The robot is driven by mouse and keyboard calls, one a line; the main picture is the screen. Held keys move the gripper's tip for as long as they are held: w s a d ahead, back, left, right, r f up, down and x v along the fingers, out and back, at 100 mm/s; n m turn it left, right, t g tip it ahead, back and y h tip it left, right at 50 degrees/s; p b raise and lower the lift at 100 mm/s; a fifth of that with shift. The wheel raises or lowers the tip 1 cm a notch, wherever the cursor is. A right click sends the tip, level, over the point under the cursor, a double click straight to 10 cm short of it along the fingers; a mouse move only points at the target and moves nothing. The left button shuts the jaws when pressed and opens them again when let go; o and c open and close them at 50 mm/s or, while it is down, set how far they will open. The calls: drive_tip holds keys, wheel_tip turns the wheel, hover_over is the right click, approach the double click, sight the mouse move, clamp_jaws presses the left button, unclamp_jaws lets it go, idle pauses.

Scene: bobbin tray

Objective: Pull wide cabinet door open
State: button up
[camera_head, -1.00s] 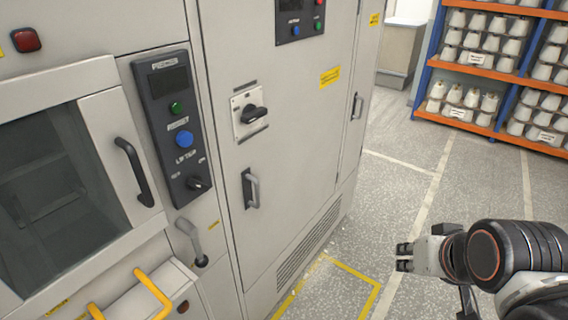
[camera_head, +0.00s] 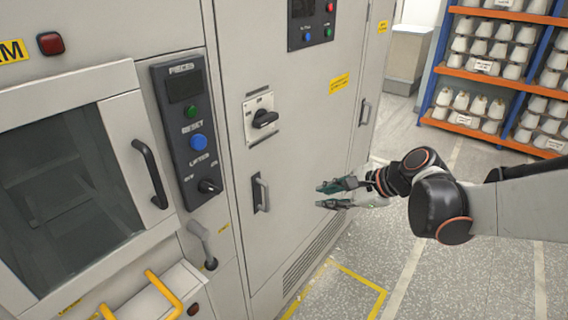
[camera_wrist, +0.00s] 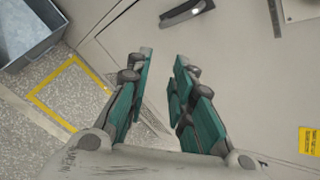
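The wide cabinet door (camera_head: 300,160) is a light grey panel that looks closed. Its grey bar handle (camera_head: 262,193) stands upright near the door's left edge, below a rotary switch (camera_head: 263,118). My gripper (camera_head: 322,196) is in front of the door, to the right of the handle and apart from it, with its fingers pointing left. In the wrist view, my gripper's two green-padded fingers (camera_wrist: 160,72) are spread with nothing between them. The handle (camera_wrist: 187,12) shows there near the top edge, beyond the fingertips.
A narrower door with its own handle (camera_head: 364,112) is to the right. At left are a control panel (camera_head: 190,135), a windowed door (camera_head: 75,180) and yellow bars (camera_head: 165,295). Bobbin shelves (camera_head: 490,75) stand at back right. A blue-grey bin (camera_wrist: 30,28) shows in the wrist view. Floor is clear at right.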

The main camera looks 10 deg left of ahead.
sight(267, 207)
drive_tip(key=w+a+f+m+y+b, duration=0.1)
drive_tip(key=w+a+f+m, duration=0.1)
drive_tip(key=a, duration=0.4)
drive_tip(key=w+a+f+m+y+b, duration=0.1)
drive_tip(key=w+a+f+m, duration=0.1)
drive_tip(key=w+a+f, duration=0.3)
drive_tip(key=w+a+f+m+y+b, duration=0.1)
drive_tip(key=w+a+f+m+y, duration=0.1)
drive_tip(key=a, duration=0.5)
drive_tip(key=shift+w+a+f+m+g, duration=0.1)
drive_tip(key=shift+w+f+m+g, duration=0.1)
drive_tip(key=shift+w+f, duration=0.3)
drive_tip(key=shift+w+f+m+g, duration=0.1)
drive_tip(key=shift+w+f+g, duration=0.15)
drive_tip(key=shift+f, duration=0.45)
clamp_jaws()
